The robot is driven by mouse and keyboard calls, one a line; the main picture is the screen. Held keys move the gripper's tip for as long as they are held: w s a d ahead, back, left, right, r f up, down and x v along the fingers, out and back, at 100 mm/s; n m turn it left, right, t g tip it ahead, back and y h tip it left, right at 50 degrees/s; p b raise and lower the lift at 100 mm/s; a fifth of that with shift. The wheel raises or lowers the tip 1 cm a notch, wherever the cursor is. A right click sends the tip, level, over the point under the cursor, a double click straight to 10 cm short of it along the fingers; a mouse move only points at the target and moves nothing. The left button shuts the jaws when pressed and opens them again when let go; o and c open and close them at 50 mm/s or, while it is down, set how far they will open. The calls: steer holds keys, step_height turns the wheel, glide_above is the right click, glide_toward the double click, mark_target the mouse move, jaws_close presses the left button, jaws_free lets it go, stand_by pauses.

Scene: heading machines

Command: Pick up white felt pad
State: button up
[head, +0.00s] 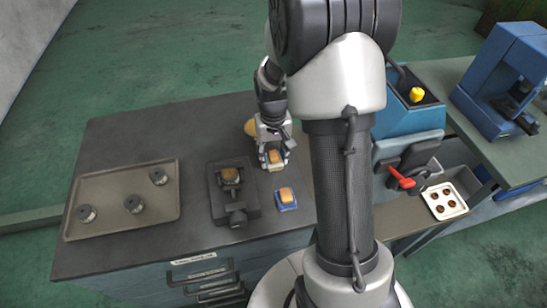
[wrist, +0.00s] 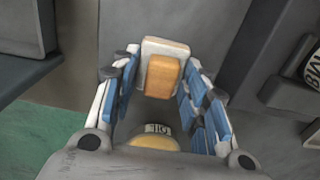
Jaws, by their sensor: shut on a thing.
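The white felt pad (wrist: 152,47) shows in the wrist view as a pale, rounded block with a tan-orange block (wrist: 160,77) on its near face. It lies between the fingers of my gripper (wrist: 164,75), which is shut on it. In the head view my gripper (head: 273,160) points down over the dark bench, right of the small vise, with the pale and tan piece at its fingertips. I cannot tell whether the pad touches the bench.
A blue pad with a tan block (head: 286,198) lies close in front of my gripper. A dark vise (head: 233,190) stands left, then a tray (head: 110,214) with several metal parts. A yellowish oil container (wrist: 154,142) is close behind. A red-handled blue machine (head: 410,120) stands right.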

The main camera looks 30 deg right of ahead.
mark_target(273, 153)
step_height(273, 153, up, 20)
steer(key=p, duration=0.6)
steer(key=o, duration=0.5)
steer(key=c, duration=0.4)
